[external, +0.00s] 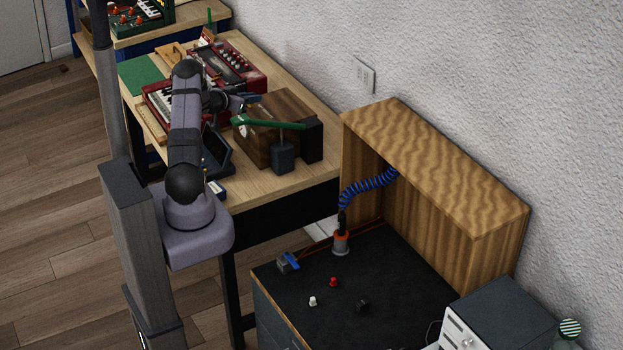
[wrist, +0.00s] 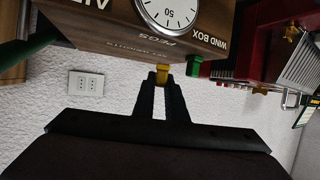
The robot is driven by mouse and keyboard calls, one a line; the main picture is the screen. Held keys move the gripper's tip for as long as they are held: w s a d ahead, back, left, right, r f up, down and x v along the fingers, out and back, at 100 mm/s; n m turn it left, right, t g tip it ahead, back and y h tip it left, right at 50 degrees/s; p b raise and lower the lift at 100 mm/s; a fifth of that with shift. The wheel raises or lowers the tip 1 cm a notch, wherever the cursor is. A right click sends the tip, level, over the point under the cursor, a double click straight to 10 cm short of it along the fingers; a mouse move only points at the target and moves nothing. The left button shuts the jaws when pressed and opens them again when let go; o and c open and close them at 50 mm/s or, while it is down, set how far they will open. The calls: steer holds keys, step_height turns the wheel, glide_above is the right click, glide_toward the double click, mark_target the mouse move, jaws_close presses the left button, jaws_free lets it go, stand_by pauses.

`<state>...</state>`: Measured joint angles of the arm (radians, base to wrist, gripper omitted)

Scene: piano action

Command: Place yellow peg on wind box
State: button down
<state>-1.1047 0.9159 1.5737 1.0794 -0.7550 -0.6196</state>
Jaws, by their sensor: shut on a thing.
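The wind box (external: 280,105) is a dark brown wooden box on the wooden table in the external view. In the wrist view its face, with a round gauge and the words WIND BOX and PEGS, fills the upper middle (wrist: 130,38). My gripper (wrist: 162,82) is shut on the yellow peg (wrist: 162,74), which shows between the fingertips at the box's edge near the word PEGS. I cannot tell whether the peg touches the box. In the external view my gripper (external: 246,103) is at the box's left side, and the peg is not discernible there.
A green peg (wrist: 194,66) is close right of the yellow peg. A green bar (external: 270,123) crosses the box's front, with a dark block (external: 283,157) below it. A red keyboard instrument (external: 235,68) stands behind. The table's front right corner is clear.

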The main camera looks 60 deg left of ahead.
steer(key=shift+f, duration=0.9)
steer(key=shift+f, duration=0.2)
steer(key=c, duration=1.8)
jaws_free()
steer(key=shift+r, duration=0.1)
steer(key=shift+r, duration=0.2)
steer(key=b+v, duration=0.2)
steer(key=v, duration=1)
